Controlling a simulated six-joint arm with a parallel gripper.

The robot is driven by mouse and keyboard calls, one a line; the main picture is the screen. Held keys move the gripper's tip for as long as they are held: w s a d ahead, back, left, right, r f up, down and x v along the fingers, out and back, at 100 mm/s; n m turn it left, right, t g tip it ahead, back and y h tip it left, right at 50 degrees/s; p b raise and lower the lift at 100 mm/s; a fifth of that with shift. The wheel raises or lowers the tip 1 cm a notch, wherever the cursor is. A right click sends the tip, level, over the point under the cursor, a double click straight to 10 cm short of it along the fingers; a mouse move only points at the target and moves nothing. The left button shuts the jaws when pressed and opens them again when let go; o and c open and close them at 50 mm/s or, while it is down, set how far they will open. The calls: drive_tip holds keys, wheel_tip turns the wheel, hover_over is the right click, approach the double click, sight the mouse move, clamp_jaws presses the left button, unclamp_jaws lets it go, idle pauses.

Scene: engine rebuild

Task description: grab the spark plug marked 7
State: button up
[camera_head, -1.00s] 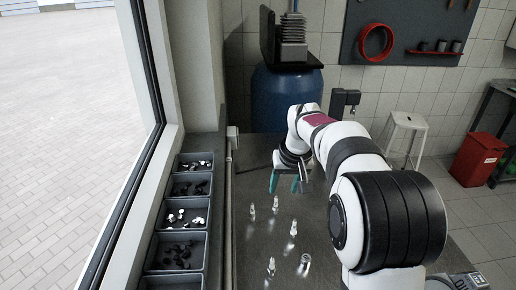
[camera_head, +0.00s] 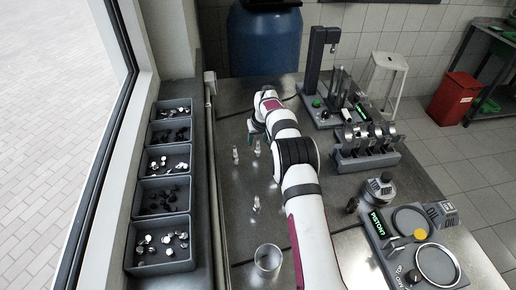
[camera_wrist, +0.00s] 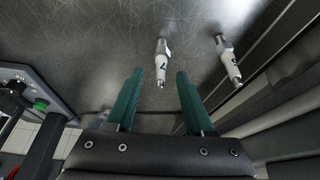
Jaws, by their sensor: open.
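In the wrist view, a white and metal spark plug (camera_wrist: 162,62) with a dark mark that looks like a 7 lies ahead of and between my fingertips. My gripper (camera_wrist: 159,74) has its two green fingers spread, with nothing held. A second marked spark plug (camera_wrist: 229,62) is to the right, outside the right finger; its mark is hard to read. In the head view, my gripper (camera_head: 254,130) is low over the bench, partly hidden by my arm. Spark plugs stand near it (camera_head: 257,148), to its left (camera_head: 235,153) and closer to the camera (camera_head: 256,205). Their marks are unreadable there.
A clear cup (camera_head: 267,260) stands on the metal bench (camera_head: 232,225). Bins of small parts (camera_head: 160,260) line the left by the window. A stand (camera_head: 312,70), a crank fixture (camera_head: 365,145) and a piston station (camera_head: 385,235) occupy the right.

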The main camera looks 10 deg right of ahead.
clamp_jaws()
idle(0.5)
